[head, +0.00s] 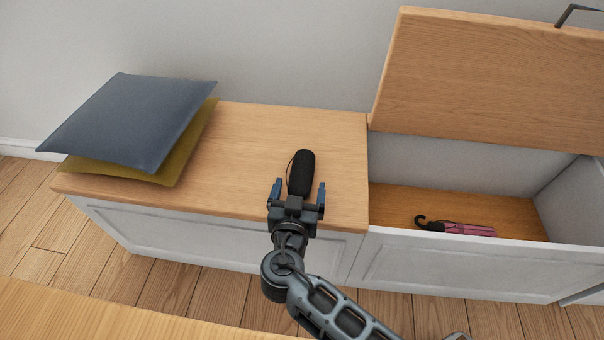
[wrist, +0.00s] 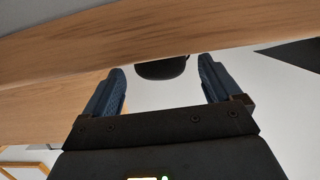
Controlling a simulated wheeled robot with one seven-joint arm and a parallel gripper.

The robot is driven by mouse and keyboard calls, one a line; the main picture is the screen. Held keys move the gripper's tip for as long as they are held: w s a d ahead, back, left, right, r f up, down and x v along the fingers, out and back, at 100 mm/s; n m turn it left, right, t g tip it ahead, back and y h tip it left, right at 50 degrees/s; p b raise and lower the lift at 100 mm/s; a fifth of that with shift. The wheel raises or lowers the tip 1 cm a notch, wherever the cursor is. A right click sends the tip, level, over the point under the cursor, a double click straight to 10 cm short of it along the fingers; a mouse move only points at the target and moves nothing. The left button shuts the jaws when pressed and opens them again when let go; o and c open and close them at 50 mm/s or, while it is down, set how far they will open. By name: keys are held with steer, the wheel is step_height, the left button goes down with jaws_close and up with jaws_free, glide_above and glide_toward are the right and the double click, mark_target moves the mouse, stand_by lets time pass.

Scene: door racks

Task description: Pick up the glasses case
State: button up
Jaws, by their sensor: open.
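A black, rounded, elongated case (head: 303,165), which I take as the glasses case, lies on the wooden bench top with a thin dark cord along its left side. My gripper (head: 299,189) is open, with its blue fingers on either side of the case's near end in the head view. In the wrist view the dark end of the case (wrist: 162,69) shows between the spread fingertips (wrist: 161,66). I see no finger clearly touching it, and I cannot tell the exact height of the fingers over the bench.
A grey-blue cushion (head: 130,115) rests on a mustard cushion (head: 185,158) on the left of the bench top (head: 245,135). On the right, a raised lid (head: 480,75) leaves a compartment open, holding a pink folded umbrella (head: 468,229). Bench top around the case is clear.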

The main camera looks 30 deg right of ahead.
mark_target(300, 183)
steer(key=x, duration=0.4)
steer(key=shift+w+f+b, duration=0.15)
steer(key=shift+b, duration=0.15)
steer(key=c, duration=1.1)
